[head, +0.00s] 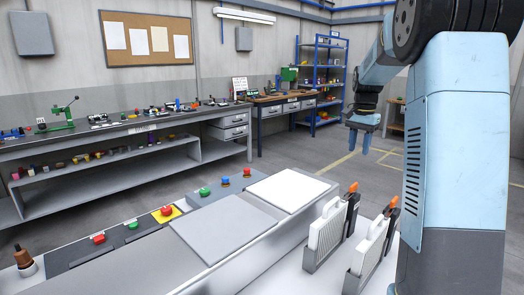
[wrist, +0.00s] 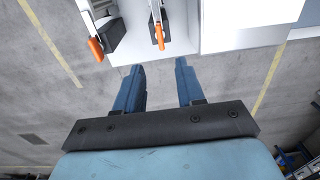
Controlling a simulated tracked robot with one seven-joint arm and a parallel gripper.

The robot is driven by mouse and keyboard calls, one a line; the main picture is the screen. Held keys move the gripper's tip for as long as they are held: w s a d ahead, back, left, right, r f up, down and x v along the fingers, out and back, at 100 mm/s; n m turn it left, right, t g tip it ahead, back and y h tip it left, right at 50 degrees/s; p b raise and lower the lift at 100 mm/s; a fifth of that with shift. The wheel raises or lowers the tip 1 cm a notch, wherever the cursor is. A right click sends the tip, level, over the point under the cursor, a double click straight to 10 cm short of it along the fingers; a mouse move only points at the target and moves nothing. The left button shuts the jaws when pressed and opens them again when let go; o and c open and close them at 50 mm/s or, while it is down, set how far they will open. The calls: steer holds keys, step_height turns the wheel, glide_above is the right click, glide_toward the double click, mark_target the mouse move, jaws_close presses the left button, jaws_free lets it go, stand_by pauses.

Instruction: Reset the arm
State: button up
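My arm bends over from the right in the head view, and my gripper (head: 374,150) hangs pointing down, apart from any object. In the wrist view my gripper (wrist: 157,92) shows two blue fingers set apart with a clear gap between them. Nothing is between the fingers; the grey floor and the edge of a white surface lie beyond them.
A console (head: 150,270) has red, green and blue buttons and two flat plates. Two white holders with orange-tipped black levers (head: 352,190) stand at its right; the orange tips (wrist: 95,48) also show in the wrist view. Workbenches (head: 120,132) and a blue shelf (head: 322,80) stand behind.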

steer(key=s+a+r+n+t, duration=0.15)
steer(key=s+a, duration=0.25)
steer(key=s, duration=0.4)
steer(key=s+a+r+n+t, duration=0.1)
steer(key=s+a+r+n, duration=0.15)
steer(key=s+a, duration=0.45)
steer(key=s+a+r+n+t, duration=0.1)
steer(key=s+a+n+t, duration=0.15)
steer(key=s, duration=0.75)
steer(key=s+a+f+n, duration=0.2)
steer(key=s+f+n, duration=0.1)
steer(key=s, duration=0.6)
steer(key=shift+a+f, duration=0.15)
steer(key=shift+f, duration=0.25)
steer(key=shift+o, duration=0.4)
steer(key=shift+n, duration=0.25)
